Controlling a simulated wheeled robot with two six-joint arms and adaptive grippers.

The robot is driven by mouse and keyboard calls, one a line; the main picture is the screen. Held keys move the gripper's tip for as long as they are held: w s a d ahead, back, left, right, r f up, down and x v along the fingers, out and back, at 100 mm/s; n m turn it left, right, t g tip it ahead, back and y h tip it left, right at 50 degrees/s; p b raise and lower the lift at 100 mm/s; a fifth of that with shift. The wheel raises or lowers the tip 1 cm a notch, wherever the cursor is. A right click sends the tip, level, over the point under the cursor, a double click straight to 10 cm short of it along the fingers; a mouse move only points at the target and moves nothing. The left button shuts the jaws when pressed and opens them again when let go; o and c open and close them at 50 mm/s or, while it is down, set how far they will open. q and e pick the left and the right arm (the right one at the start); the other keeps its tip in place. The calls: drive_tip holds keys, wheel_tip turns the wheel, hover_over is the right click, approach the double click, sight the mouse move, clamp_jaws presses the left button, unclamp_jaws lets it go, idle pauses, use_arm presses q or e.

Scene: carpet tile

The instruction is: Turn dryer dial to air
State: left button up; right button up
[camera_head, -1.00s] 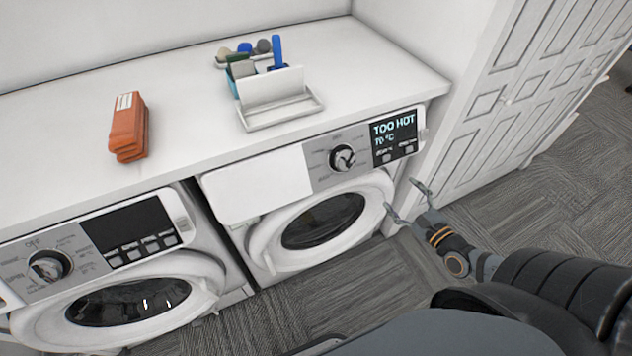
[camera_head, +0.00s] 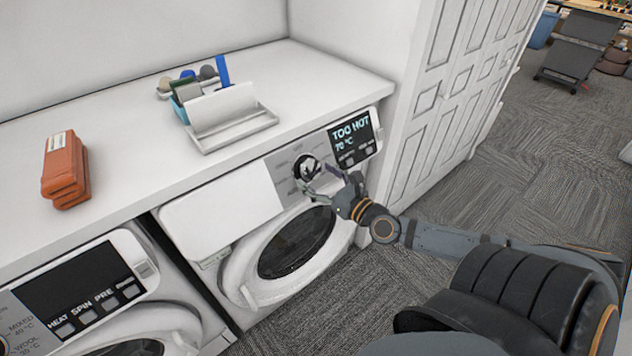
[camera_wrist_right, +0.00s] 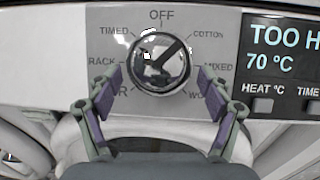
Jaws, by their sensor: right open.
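The dryer dial (camera_head: 306,168) is a round chrome knob on the grey control panel of the right machine. In the right wrist view the dial (camera_wrist_right: 160,62) has a dark pointer line slanting to the upper right, between OFF and COTTON. Labels around it read OFF, COTTON, MIXED, TIMED and RACK; the lower-left label is mostly hidden by a finger, with an R showing. My right gripper (camera_head: 322,183) is open in front of the panel. In the wrist view its fingertips (camera_wrist_right: 166,88) stand either side of the dial's lower half; contact cannot be told. My left gripper is not in view.
The display (camera_head: 352,138) beside the dial reads TOO HOT, 70 °C. The round dryer door (camera_head: 296,243) is below. A second machine (camera_head: 85,285) stands at left. The counter holds an orange stack (camera_head: 65,172) and a white tray (camera_head: 235,125). A white panelled door (camera_head: 440,95) is at right.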

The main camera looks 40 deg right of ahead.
drive_tip(key=shift+w+a+r, duration=0.1)
drive_tip(key=shift+w+a, duration=0.05)
drive_tip(key=shift+w, duration=0.25)
drive_tip(key=c, duration=1.1)
drive_tip(key=shift+c, duration=0.2)
